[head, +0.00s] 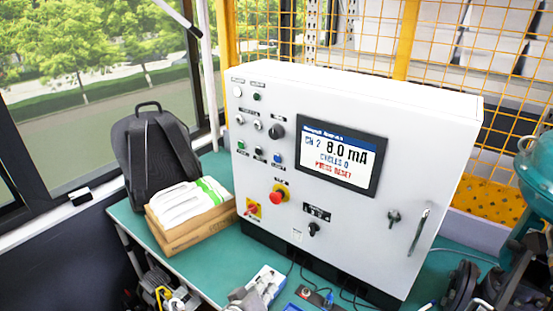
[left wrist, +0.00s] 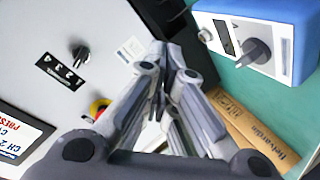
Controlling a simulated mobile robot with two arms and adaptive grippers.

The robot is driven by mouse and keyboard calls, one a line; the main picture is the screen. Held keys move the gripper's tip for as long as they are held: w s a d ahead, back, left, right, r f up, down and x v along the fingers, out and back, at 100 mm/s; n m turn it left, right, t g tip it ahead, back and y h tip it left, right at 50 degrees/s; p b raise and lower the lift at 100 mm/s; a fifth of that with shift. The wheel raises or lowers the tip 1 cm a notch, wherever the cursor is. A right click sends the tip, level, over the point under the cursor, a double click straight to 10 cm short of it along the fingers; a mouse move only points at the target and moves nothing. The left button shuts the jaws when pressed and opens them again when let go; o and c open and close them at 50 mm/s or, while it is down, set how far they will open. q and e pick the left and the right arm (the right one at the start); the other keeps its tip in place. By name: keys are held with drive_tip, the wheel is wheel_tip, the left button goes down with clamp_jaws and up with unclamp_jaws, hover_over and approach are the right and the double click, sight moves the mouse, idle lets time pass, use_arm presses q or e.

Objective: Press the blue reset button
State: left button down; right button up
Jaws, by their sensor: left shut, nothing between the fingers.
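The blue reset button (head: 278,158) is on the front of the white control cabinet (head: 385,215), at the right end of a row with a green and a black button. The cabinet's screen (head: 338,157) reads "CH 2 8.0 mA, CYCLES 0, PRESS RESET". My left gripper (head: 246,293) is low at the bottom edge of the head view, apart from the button and well below it. In the left wrist view its grey fingers (left wrist: 172,68) are together and empty, in front of the cabinet's lower part. The blue button does not show in the left wrist view.
A red emergency stop (head: 277,197) and a red-yellow switch (head: 253,208) sit below the buttons. A cardboard box (head: 190,236) and a black backpack (head: 155,150) stand left of the cabinet. A blue box with a knob (left wrist: 257,50) is near my fingers. The space before the buttons looks clear.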

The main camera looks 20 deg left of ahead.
sight(277, 159)
use_arm(q)
drive_tip(key=w+a+r+n+t+y, duration=0.2)
drive_tip(key=r+n, duration=0.3)
drive_tip(key=r, duration=0.3)
drive_tip(key=w+a+r+n+t+y, duration=0.3)
drive_tip(key=r+n, duration=0.3)
drive_tip(key=r, duration=0.2)
drive_tip(key=w+a+r+n+t+y, duration=0.3)
drive_tip(key=r+n+t+y, duration=0.1)
drive_tip(key=r, duration=0.5)
drive_tip(key=shift+a+n+t+p, duration=0.25)
drive_tip(key=shift+n+t+p, duration=0.05)
drive_tip(key=shift+n+t, duration=0.35)
drive_tip(key=w+d+b, duration=0.3)
drive_tip(key=w+b, duration=0.1)
drive_tip(key=w, duration=0.4)
drive_tip(key=shift+w, duration=0.2)
drive_tip(key=shift+w+d, duration=0.2)
drive_tip(key=shift+w, duration=0.15)
